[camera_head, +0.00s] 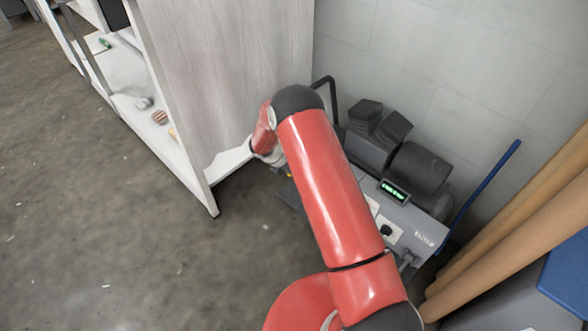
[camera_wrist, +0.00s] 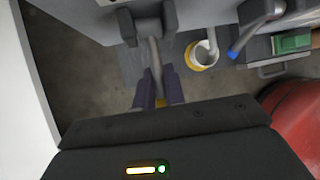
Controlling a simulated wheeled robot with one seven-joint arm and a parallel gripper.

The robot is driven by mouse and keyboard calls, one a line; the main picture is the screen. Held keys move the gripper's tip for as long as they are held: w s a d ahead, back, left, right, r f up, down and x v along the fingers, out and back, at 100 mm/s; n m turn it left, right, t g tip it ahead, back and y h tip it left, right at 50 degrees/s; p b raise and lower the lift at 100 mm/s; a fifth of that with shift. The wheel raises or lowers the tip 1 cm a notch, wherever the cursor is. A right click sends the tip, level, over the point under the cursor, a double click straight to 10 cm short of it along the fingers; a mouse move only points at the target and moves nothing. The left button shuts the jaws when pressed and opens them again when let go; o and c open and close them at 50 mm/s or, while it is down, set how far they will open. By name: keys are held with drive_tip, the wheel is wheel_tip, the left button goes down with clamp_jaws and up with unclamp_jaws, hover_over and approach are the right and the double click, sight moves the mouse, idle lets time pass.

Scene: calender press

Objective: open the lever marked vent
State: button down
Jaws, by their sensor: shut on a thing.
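In the wrist view my gripper (camera_wrist: 158,80) has its two dark fingers closed around the end of a grey lever (camera_wrist: 153,52). The lever runs up from the fingers to a dark grey bracket (camera_wrist: 146,26) on the machine. No vent marking can be read on or beside it. In the head view the red arm hides my gripper and this lever. The grey calender press (camera_head: 411,222) stands against the wall, with a small green-lit display (camera_head: 394,191) and dark rollers (camera_head: 419,167) on top.
A white cup-like part with a yellow rim (camera_wrist: 203,54) and a blue-tipped handle (camera_wrist: 238,47) lie right of the lever. A green block (camera_wrist: 292,42) sits further right. A tall pale shelf panel (camera_head: 225,75) stands close left of the arm. Brown rolls (camera_head: 520,235) lean at the right.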

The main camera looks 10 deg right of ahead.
drive_tip(key=c, duration=1.5)
unclamp_jaws()
drive_tip(key=shift+v, duration=3.9)
drive_tip(key=shift+w, duration=0.1)
